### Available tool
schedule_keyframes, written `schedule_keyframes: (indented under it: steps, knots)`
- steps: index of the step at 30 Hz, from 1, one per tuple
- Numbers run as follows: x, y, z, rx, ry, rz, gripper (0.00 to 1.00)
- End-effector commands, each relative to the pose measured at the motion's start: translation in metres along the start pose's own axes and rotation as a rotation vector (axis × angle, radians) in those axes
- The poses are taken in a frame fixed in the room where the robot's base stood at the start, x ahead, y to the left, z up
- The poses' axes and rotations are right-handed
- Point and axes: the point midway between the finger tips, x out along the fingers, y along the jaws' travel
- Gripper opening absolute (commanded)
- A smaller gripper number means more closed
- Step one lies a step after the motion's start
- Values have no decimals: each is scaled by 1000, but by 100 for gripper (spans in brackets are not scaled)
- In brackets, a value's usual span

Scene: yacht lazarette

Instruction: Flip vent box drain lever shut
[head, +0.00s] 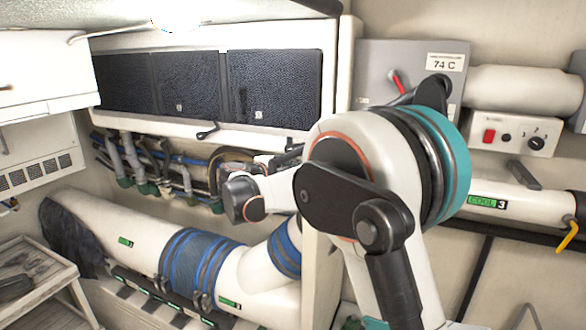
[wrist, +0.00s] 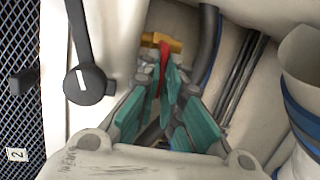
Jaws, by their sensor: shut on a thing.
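In the wrist view, a slim red lever (wrist: 164,64) stands at a brass-coloured valve body (wrist: 163,42) beneath the pale vent box. My gripper (wrist: 162,86) has its teal fingers closed on the red lever. The fingers hide part of the lever, so its exact angle is hard to tell. In the head view, the vent box (head: 268,133) has dark mesh panels along its front. My arm hides the fingers and the red lever there.
A black lever with a white mark (wrist: 88,83) is left of my fingers. A dark hose (wrist: 208,45) runs close on the right. Pipes and hoses (head: 135,160) crowd below the box. A large white duct (head: 150,235) lies lower down. A grey 74 C panel (head: 375,60) is at right.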

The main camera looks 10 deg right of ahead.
Motion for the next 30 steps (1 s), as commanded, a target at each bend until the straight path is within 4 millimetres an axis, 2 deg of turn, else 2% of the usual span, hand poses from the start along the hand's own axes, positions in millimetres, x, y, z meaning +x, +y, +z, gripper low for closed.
schedule_keyframes:
  steps: [18,19,21,30]
  knots:
    - [0,0,1,44,8,-11,0]
    - [0,0,1,44,8,-11,14]
    - [0,0,1,43,8,-10,27]
    - [0,1,0,42,8,-8,27]
